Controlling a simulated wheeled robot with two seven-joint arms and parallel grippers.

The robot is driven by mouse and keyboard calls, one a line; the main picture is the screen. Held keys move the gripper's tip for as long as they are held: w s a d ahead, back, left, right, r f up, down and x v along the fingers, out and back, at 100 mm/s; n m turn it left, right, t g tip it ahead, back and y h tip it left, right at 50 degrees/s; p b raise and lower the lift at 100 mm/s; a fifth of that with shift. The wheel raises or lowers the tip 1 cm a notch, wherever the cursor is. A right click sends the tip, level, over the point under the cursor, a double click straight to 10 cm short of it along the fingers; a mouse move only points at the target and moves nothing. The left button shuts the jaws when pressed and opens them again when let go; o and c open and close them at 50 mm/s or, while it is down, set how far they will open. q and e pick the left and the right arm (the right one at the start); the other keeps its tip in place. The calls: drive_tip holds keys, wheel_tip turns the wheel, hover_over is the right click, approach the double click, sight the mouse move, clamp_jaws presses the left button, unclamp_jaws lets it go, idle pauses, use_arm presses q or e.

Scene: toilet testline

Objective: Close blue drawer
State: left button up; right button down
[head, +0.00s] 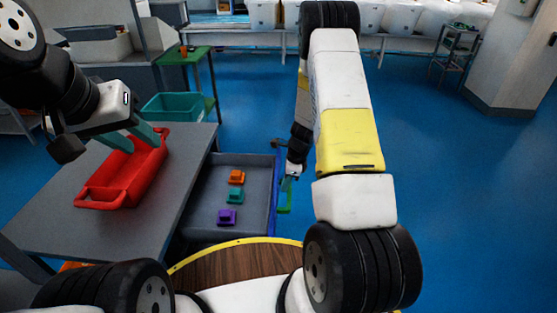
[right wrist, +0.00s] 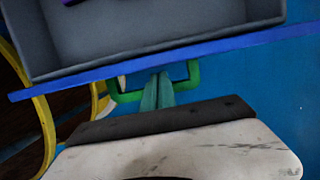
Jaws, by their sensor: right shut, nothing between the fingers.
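The blue drawer stands pulled out from under the grey table, with a grey tray body (head: 252,213) and a thin blue front (head: 275,203). Its green handle (head: 285,200) also shows in the right wrist view (right wrist: 194,75), along the blue front (right wrist: 230,48). My right gripper (head: 289,183) is at the handle; in the right wrist view its teal fingers (right wrist: 158,88) are shut together and overlap the handle's opening. Whether they touch it I cannot tell. My left gripper (head: 139,142) is over the red tote (head: 120,180), its two teal fingers spread apart.
An orange block (head: 236,176), a teal block (head: 235,195) and a purple block (head: 227,217) lie in the drawer. The grey table (head: 60,208) is on the left, with a teal bin (head: 178,107) behind it. Blue floor (head: 450,200) is clear on the right.

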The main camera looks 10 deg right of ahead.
drive_tip(key=shift+x, duration=1.15)
drive_tip(key=shift+a, duration=0.1)
hover_over(203, 194)
drive_tip(key=d, duration=0.2)
drive_tip(key=shift+s, duration=0.3)
drive_tip(key=shift+w+a+r, duration=0.1)
drive_tip(key=shift+a, duration=0.25)
